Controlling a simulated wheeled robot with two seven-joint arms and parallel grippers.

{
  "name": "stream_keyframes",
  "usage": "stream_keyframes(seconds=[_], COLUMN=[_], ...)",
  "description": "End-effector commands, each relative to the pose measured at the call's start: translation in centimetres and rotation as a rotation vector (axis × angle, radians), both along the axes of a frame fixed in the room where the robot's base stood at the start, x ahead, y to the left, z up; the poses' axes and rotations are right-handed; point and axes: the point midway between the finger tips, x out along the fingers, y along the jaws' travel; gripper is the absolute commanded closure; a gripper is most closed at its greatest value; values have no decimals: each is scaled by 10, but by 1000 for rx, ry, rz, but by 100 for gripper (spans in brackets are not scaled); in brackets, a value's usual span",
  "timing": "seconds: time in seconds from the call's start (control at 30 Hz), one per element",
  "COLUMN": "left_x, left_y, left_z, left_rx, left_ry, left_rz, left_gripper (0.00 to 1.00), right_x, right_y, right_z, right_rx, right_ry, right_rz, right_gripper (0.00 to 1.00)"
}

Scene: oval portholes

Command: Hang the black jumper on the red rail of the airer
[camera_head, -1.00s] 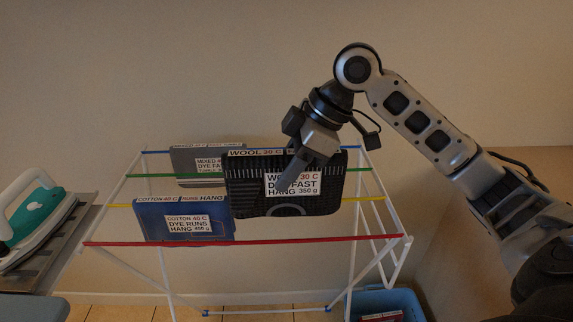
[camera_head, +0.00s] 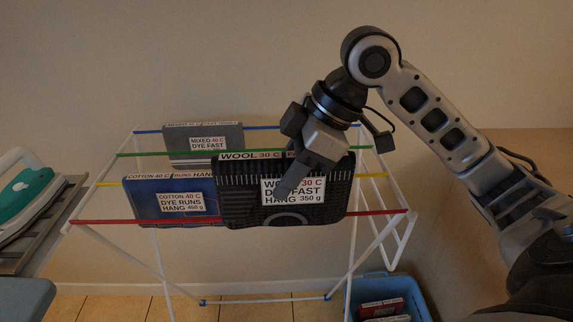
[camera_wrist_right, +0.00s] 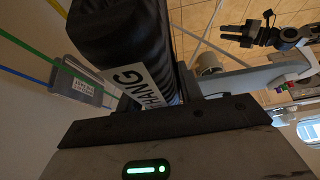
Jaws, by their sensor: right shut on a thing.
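The black jumper (camera_head: 245,200) is a dark, knit-patterned flat block with a white wool label, upright in the middle of the head view. My right gripper (camera_head: 287,188) is shut on it from above, over its front face. The red rail (camera_head: 150,221) is the front rail of the airer (camera_head: 379,226). The jumper covers the middle stretch of this rail; whether it touches it I cannot tell. In the right wrist view the jumper (camera_wrist_right: 122,45) rises beside the gripper.
A grey garment (camera_head: 205,150) hangs at the back left. A blue garment (camera_head: 165,200) hangs just left of the jumper. The red rail's right end is bare. An iron (camera_head: 30,192) stands at far left; a blue basket (camera_head: 410,290) with red items is below right.

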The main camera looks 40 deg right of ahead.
Motion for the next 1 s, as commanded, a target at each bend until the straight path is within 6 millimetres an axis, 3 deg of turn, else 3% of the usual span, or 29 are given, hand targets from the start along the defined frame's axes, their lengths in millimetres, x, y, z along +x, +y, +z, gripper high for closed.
stream_keyframes(seconds=[1.0], left_x=[4], left_y=[-8], left_z=[-17], left_rx=[-87], left_ry=[-32], left_rz=[21], left_gripper=[64], right_x=[0], right_y=[0], right_z=[-83], right_rx=[-1], right_ry=[-2], right_rz=[1], right_gripper=[100])
